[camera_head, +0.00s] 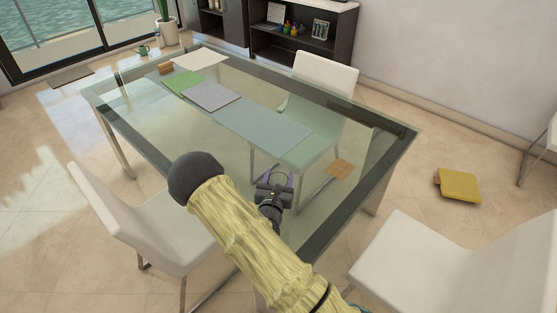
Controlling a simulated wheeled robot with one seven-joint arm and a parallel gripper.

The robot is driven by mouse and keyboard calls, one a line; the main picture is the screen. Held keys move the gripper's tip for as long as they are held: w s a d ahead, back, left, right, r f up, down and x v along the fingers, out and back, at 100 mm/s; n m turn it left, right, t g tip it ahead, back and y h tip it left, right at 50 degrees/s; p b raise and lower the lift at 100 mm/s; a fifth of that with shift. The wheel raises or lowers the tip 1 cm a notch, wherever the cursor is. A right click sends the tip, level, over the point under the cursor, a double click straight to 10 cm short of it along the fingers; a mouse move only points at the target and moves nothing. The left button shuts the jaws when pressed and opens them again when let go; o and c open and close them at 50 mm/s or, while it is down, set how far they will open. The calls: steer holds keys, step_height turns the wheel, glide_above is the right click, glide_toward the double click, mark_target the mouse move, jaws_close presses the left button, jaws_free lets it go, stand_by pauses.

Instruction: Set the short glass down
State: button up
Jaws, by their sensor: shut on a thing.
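My gripper (279,178) is over the near part of the glass table (190,135), with its purple fingers partly hidden by my arm. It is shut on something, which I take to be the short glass. The glass is clear and too small to make out against the tabletop. I cannot tell whether its base touches the table. A small wooden square (340,168) lies to the right of my gripper, apart from it.
A green book (182,83), a grey book (210,96) and a blue-grey mat (262,125) lie along the table. A white sheet (201,58) is at the far end. White chairs (141,215) surround the table. The tabletop left of my gripper is clear.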

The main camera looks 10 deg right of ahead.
steer(key=s+r+n+y+p, duration=0.2)
steer(key=s+p, duration=0.3)
steer(key=p, duration=0.3)
steer(key=s+r+n+t+y+p, duration=0.1)
steer(key=s+r+n+y+p, duration=0.1)
steer(key=s+y+p, duration=0.3)
steer(key=d+p, duration=0.1)
steer(key=p, duration=0.3)
steer(key=shift+s+r+n, duration=0.3)
steer(key=shift+s, duration=0.1)
steer(key=shift+a, duration=0.1)
